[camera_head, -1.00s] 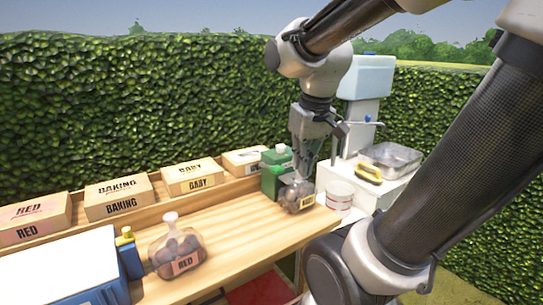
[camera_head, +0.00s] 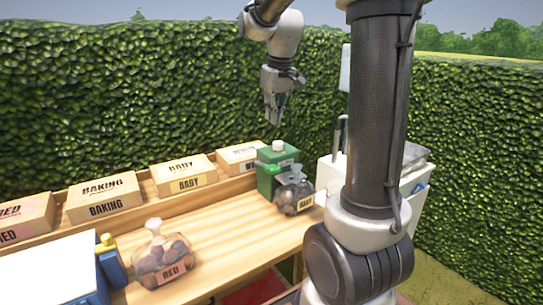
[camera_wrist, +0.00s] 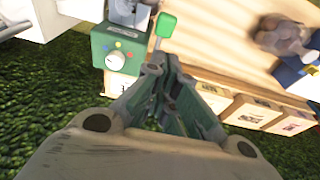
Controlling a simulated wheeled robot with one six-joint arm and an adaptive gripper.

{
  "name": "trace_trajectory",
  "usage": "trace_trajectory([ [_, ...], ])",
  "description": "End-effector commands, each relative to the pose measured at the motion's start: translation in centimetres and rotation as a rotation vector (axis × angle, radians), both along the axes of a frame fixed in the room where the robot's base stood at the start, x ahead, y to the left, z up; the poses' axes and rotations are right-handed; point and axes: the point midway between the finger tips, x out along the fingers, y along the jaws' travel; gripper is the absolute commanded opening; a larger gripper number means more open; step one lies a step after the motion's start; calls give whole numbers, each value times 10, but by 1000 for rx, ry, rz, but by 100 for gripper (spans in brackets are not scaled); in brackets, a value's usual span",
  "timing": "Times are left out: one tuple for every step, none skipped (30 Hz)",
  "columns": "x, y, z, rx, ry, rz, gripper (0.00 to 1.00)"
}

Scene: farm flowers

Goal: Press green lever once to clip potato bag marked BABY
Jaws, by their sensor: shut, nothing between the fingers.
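The green clipping machine (camera_head: 275,178) stands at the far right end of the wooden bench. In the wrist view it is a green box (camera_wrist: 108,45) with a white dial, and the green lever (camera_wrist: 166,24) sticks out beside it. The potato bag marked BABY (camera_head: 297,204) sits against the machine's front right side, its gathered top by the machine. Whether a clip is on it cannot be seen. My gripper (camera_head: 272,118) is shut and empty, pointing down above and behind the machine. In the wrist view its fingertips (camera_wrist: 158,66) appear just below the lever, apparently apart from it.
Label boxes, including BABY (camera_head: 184,176) and BAKING (camera_head: 102,198), line the back. The middle of the bench (camera_head: 225,230) is clear.

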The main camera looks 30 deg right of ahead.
Motion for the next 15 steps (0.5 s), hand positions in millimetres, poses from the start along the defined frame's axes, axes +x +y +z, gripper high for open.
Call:
trace_trajectory([
  [0,0,-1,0,1,0,0],
  [0,0,-3,0,1,0,0],
  [1,0,-5,0,1,0,0],
  [1,0,-8,0,2,0,0],
  [2,0,-12,1,3,0,0],
  [3,0,-18,1,4,0,0],
  [3,0,-22,1,4,0,0],
  [4,0,-28,1,4,-1,0],
  [6,0,-36,1,5,-1,0],
  [7,0,-42,1,6,-1,0],
  [8,1,-49,1,5,-1,0],
  [10,1,-57,1,5,-1,0],
  [11,1,-64,1,6,-1,0],
  [13,1,-71,1,5,-1,0],
  [15,1,-79,1,5,-1,0],
])
